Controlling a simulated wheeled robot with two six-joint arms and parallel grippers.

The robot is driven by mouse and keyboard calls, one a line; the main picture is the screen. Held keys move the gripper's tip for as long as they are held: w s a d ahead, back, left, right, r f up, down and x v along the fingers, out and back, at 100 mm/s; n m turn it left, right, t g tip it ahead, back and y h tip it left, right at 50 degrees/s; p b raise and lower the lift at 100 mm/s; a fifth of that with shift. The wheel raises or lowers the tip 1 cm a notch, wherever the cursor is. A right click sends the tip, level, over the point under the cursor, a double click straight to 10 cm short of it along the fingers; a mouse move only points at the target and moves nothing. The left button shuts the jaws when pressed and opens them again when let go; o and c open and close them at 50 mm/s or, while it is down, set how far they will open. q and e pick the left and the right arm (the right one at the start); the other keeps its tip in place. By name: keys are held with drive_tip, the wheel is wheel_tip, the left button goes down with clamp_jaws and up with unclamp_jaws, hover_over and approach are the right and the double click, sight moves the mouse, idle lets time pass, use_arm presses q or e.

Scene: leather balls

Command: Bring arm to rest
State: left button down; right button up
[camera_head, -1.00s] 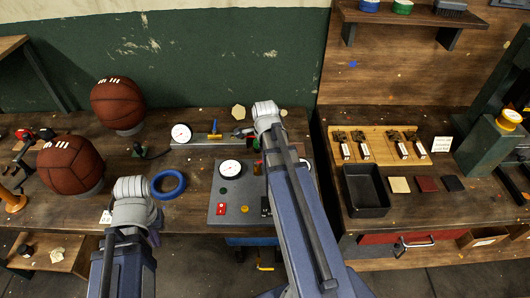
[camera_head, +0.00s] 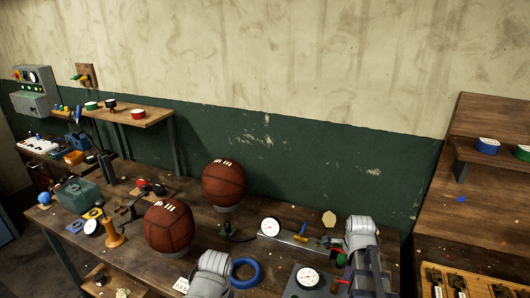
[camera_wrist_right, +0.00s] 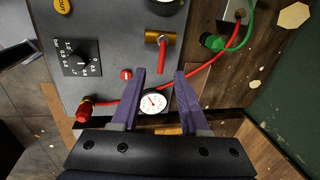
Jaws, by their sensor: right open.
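My right arm (camera_head: 365,250) reaches over the bench at the lower right of the head view. In the right wrist view my right gripper (camera_wrist_right: 159,76) is open, with two purple fingers apart and nothing held between them. A small round white gauge (camera_wrist_right: 154,102) shows between the fingers, beyond them. A grey panel (camera_wrist_right: 110,60) with a dial and red fittings lies under the gripper. My left arm (camera_head: 212,272) shows at the bottom of the head view; its fingers are hidden.
Two brown leather balls (camera_head: 223,183) (camera_head: 168,226) sit on stands on the wooden bench. A blue ring (camera_head: 244,273) lies close to my left arm. A red cable (camera_wrist_right: 208,66) and a green cable (camera_wrist_right: 245,35) run near the right gripper. A green wall stands behind.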

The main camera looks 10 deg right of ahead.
use_arm(q)
wheel_tip(320, 180, down, 3)
drive_tip(key=b, duration=0.3)
use_arm(e)
drive_tip(key=s+a+f+n, duration=0.1)
drive_tip(key=s+a+n, duration=0.2)
drive_tip(key=a+n, duration=0.6)
drive_tip(key=s+a+f+n+g, duration=0.1)
drive_tip(key=s+a+n, duration=0.2)
drive_tip(key=a+n, duration=0.6)
drive_tip(key=s+a+f+n+g, duration=0.1)
drive_tip(key=s+a+n, duration=0.3)
drive_tip(key=a+n, duration=0.5)
drive_tip(key=shift+a+f+n, duration=0.2)
drive_tip(key=shift+a+n, duration=0.2)
drive_tip(key=shift+a, duration=0.8)
